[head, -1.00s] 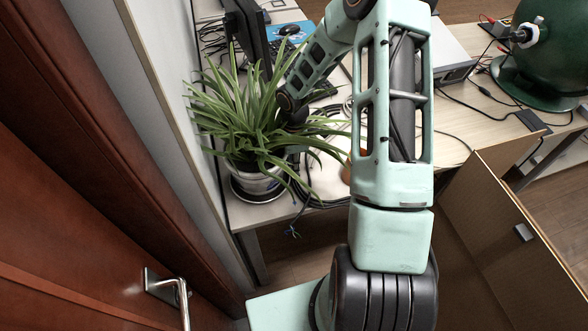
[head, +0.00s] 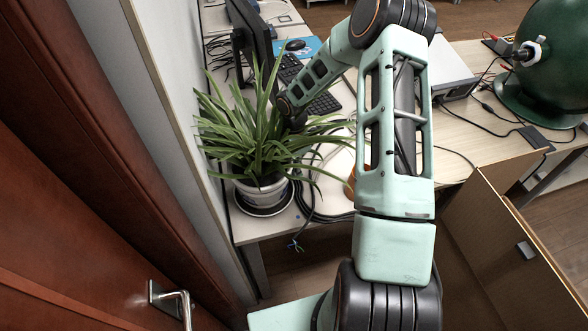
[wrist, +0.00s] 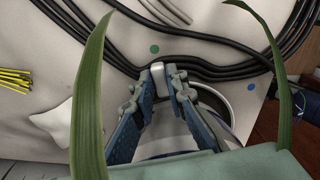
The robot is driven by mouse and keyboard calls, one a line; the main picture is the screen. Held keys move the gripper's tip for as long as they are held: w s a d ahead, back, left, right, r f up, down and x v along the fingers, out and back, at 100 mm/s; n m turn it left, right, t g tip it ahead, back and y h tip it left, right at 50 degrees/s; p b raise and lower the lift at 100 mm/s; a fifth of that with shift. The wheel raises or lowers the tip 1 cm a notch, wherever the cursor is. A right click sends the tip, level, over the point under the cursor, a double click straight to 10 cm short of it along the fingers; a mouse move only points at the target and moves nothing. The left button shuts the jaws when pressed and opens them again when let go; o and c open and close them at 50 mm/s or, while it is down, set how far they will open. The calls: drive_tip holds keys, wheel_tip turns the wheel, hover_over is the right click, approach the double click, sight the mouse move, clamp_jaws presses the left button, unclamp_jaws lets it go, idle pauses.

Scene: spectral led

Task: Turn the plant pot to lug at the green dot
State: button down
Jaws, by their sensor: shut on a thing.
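The plant pot (head: 262,192), white with a dark blue band, stands on its saucer (head: 264,211) at the table's left end, full of long green leaves. In the wrist view, the pot (wrist: 218,106) is partly hidden by my fingers. My gripper (wrist: 163,80) is shut on the pot's pale lug (wrist: 157,69). The green dot (wrist: 154,49) lies on the table just beyond the lug's outer end, close to in line with it. A blue dot (wrist: 251,86) lies farther right. In the head view, leaves and my arm hide the lug and fingers.
Yellow-striped strips (wrist: 14,79) lie at left. A monitor (head: 252,40) and keyboard (head: 318,98) stand behind the plant. A wall panel rises close on the pot's left. An orange object (head: 351,181) is partly behind my arm.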

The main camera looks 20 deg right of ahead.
drive_tip(key=shift+w, duration=0.1)
drive_tip(key=c, duration=1.9)
unclamp_jaws()
drive_tip(key=shift+c, duration=0.2)
wheel_tip(320, 180, up, 12)
